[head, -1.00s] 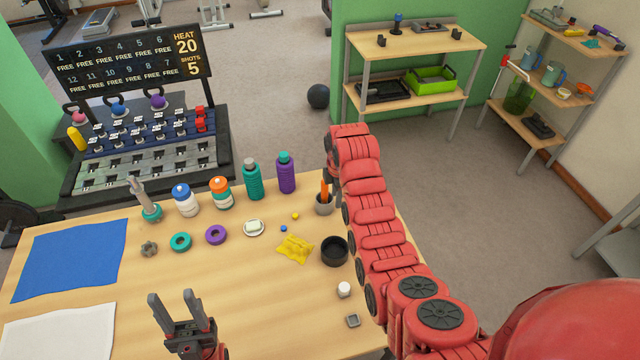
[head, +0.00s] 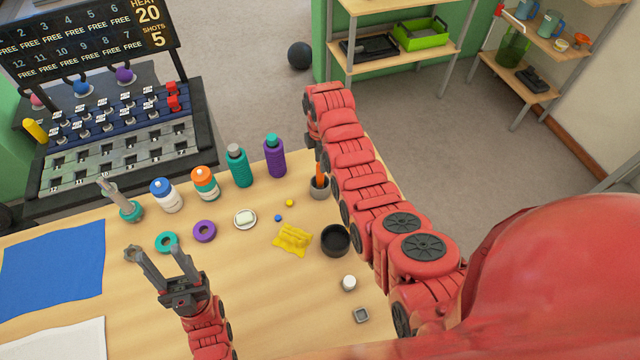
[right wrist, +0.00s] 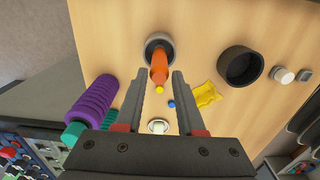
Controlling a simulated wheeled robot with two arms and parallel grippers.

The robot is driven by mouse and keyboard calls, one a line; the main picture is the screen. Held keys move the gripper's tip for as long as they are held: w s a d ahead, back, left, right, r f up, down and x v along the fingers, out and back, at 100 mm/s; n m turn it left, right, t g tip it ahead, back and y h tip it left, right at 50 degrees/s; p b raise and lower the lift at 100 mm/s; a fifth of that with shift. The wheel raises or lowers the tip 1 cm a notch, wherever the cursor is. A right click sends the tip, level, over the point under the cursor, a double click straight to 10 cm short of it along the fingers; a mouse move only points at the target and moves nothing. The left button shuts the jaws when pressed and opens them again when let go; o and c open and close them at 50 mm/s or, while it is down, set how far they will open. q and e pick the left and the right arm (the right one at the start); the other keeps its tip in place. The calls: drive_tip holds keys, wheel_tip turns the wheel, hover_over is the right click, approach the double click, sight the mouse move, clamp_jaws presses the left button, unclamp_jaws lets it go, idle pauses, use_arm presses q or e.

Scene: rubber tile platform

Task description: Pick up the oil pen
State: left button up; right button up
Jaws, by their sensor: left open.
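An orange pen, likely the oil pen (head: 319,174), stands in a small grey cup (head: 319,189) near the table's far right edge. In the right wrist view the orange pen (right wrist: 158,65) pokes out of the grey cup (right wrist: 153,42). My right gripper (right wrist: 158,80) is open, its fingers apart on either side of the pen's near end; whether they touch it I cannot tell. In the head view my arm hides most of this gripper. My left gripper (head: 158,250) is open and empty over the table, near the teal ring (head: 167,242).
A purple bottle (head: 274,156) and a green bottle (head: 238,167) stand left of the cup. A black bowl (head: 335,240), a yellow cloth (head: 292,239) and a soap dish (head: 245,219) lie nearer. The table's front middle is clear.

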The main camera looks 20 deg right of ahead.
sight(320, 178)
drive_tip(key=f, duration=0.3)
drive_tip(key=shift+w+f+b, duration=0.25)
drive_tip(key=shift+f+b, duration=0.15)
drive_tip(key=shift+s+f, duration=0.25)
drive_tip(key=shift+f, duration=0.3)
wheel_tip(320, 178, down, 5)
drive_tip(key=b, duration=0.2)
drive_tip(key=shift+r+b, duration=0.1)
drive_tip(key=shift+b, duration=0.2)
drive_tip(key=shift+r, duration=0.15)
clamp_jaws()
